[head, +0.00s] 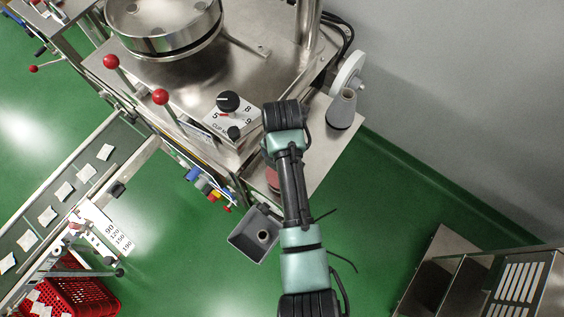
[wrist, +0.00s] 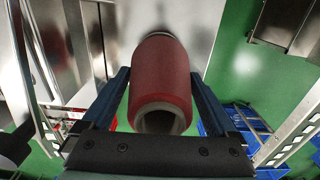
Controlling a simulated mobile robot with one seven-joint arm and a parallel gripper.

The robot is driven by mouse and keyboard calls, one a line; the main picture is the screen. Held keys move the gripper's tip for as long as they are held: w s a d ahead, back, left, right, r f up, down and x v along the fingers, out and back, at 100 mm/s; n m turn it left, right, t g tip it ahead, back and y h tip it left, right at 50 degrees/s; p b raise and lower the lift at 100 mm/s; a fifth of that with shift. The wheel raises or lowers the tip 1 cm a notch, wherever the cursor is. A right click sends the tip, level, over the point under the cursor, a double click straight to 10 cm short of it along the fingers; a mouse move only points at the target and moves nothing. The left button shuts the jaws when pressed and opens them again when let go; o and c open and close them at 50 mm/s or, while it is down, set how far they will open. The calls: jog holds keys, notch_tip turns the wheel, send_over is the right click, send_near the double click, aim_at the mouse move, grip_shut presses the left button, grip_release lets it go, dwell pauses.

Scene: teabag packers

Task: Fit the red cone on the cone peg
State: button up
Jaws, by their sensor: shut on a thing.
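The red cone (wrist: 160,75) fills the middle of the wrist view, its pale open end facing the camera. My gripper (wrist: 159,86) is shut on it, one dark finger on each side. The cone's far end is close to a bright steel surface; I cannot tell whether it touches. In the head view only a bit of the red cone (head: 272,177) shows beside my arm, over the steel plate. My arm hides the rest and the gripper. I cannot make out the cone peg; it may be hidden behind the cone.
A grey cone (head: 343,109) stands on the plate's right part, beside a pale disc (head: 348,71). A control box with a black knob (head: 228,101) is left of my arm. A grey square bin (head: 255,233) hangs below the plate. A conveyor (head: 62,198) lies left.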

jog(key=shift+f+b, duration=0.95)
jog(key=shift+f, duration=0.55)
jog(key=o, duration=1.3)
jog(key=shift+o, duration=0.2)
notch_tip(320, 180, up, 13)
jog(key=p, duration=0.1)
